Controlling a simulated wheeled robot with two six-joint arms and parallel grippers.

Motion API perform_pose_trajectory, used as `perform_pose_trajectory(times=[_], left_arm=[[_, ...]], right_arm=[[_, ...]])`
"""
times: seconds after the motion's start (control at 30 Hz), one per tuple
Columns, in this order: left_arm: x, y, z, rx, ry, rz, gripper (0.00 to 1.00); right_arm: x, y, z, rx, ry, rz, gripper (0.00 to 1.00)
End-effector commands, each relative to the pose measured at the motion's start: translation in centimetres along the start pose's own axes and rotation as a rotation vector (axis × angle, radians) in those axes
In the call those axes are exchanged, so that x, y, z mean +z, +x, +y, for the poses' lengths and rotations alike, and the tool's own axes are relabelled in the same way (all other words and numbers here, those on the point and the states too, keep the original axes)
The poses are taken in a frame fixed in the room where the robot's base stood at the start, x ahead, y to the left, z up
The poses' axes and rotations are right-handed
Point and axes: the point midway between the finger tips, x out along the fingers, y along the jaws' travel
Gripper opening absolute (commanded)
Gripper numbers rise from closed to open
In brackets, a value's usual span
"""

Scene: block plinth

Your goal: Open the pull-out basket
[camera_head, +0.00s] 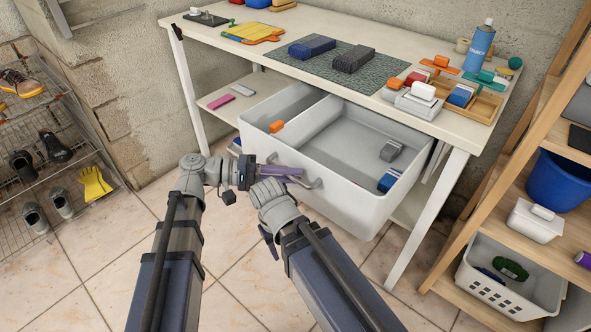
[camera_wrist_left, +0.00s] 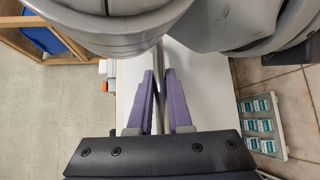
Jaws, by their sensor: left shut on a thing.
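The pull-out basket (camera_head: 335,188) is a light grey bin with a divider, under the workbench. It stands well out past the bench front, and its inside shows. A grey bar handle (camera_head: 314,183) is on its front wall. My left gripper (camera_head: 297,174) is shut on this handle, with purple fingers. In the left wrist view the grey handle (camera_wrist_left: 159,58) runs between the fingers of my left gripper (camera_wrist_left: 159,78). My right gripper (camera_head: 269,243) hangs low before the basket, apart from it. Its fingers are mostly hidden by its own wrist.
An orange block (camera_head: 277,126), a grey block (camera_head: 391,150) and a blue block (camera_head: 388,180) lie in the basket. The workbench (camera_head: 235,58) carries several blocks and tools. A wooden shelf (camera_head: 500,178) stands right, a wire shoe rack (camera_head: 70,160) left. Tiled floor before the basket is free.

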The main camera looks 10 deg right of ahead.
Motion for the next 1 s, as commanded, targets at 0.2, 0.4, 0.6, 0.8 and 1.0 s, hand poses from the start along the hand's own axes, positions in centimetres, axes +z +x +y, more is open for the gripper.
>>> perform_pose_trajectory(times=[0.2, 0.4, 0.6, 0.8, 1.0], left_arm=[[0.38, -0.38, -0.16, -0.002, -0.001, 0.000, 0.00], [0.37, -0.39, -0.16, -0.002, 0.000, 0.000, 0.00], [0.36, -0.38, -0.15, -0.002, 0.000, 0.000, 0.26], [0.35, -0.37, -0.13, -0.001, 0.000, 0.000, 0.47], [0.35, -0.38, -0.11, 0.000, 0.000, 0.000, 0.47]], right_arm=[[0.00, 0.01, 0.00, 0.000, 0.000, 0.000, 0.50], [0.00, 0.01, 0.00, 0.000, 0.000, 0.000, 0.50], [0.00, 0.01, 0.00, 0.000, 0.000, 0.000, 0.50], [0.00, 0.01, 0.00, 0.000, 0.000, 0.000, 0.50], [0.00, 0.00, 0.00, 0.000, 0.000, 0.000, 0.50]])
